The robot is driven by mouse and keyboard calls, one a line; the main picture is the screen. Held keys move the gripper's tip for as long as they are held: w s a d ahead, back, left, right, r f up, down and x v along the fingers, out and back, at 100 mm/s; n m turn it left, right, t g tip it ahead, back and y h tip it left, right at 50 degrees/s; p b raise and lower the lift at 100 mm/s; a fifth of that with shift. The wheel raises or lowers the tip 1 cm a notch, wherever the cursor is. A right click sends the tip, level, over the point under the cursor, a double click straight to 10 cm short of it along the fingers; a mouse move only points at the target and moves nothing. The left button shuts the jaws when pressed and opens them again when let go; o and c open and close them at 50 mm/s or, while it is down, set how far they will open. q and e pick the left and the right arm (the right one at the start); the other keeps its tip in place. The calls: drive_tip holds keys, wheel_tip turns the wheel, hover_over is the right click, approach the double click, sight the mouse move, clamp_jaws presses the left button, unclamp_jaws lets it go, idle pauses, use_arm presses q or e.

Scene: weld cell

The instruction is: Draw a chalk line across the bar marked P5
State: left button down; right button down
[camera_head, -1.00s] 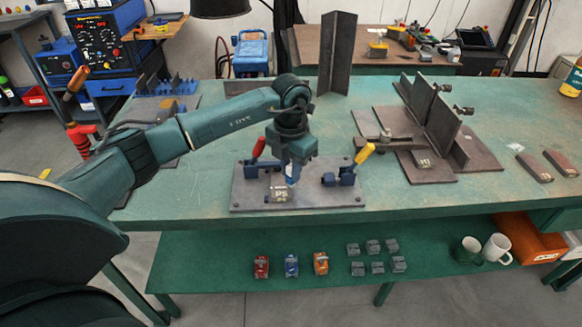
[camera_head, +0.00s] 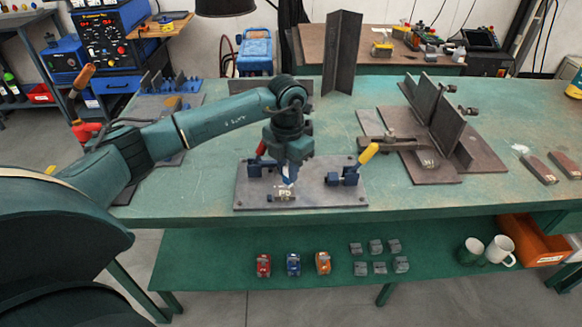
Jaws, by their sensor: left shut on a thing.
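The bar marked P5 (camera_head: 284,195) lies on a grey plate (camera_head: 330,200) on the green bench, near its front edge. A toggle clamp with a red handle (camera_head: 261,150) stands at the plate's left. A clamp with a yellow handle (camera_head: 367,154) stands at its right. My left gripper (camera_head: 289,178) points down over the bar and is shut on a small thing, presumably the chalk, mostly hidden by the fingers. Its tip is at or just above the bar's far edge; I cannot tell whether it touches. My right gripper is out of view.
A welded fixture with upright plates (camera_head: 440,125) stands right of the plate. Two dark bars (camera_head: 540,170) lie farther right. A tall angle iron (camera_head: 341,55) stands behind.

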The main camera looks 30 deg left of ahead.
sight(275, 187)
use_arm(q)
drive_tip(key=shift+s+a, duration=0.1)
drive_tip(key=shift+a, duration=0.05)
drive_tip(key=shift+s+a+f, duration=0.1)
drive_tip(key=shift+s+a, duration=0.1)
drive_tip(key=shift+a, duration=0.05)
drive_tip(key=shift+a, duration=0.15)
drive_tip(key=shift+s+a, duration=0.2)
drive_tip(key=shift+a, duration=0.1)
drive_tip(key=shift+s+a, duration=0.2)
drive_tip(key=shift+a, duration=0.05)
drive_tip(key=shift+s+a, duration=0.2)
drive_tip(key=shift+a, duration=0.1)
drive_tip(key=shift+p, duration=0.3)
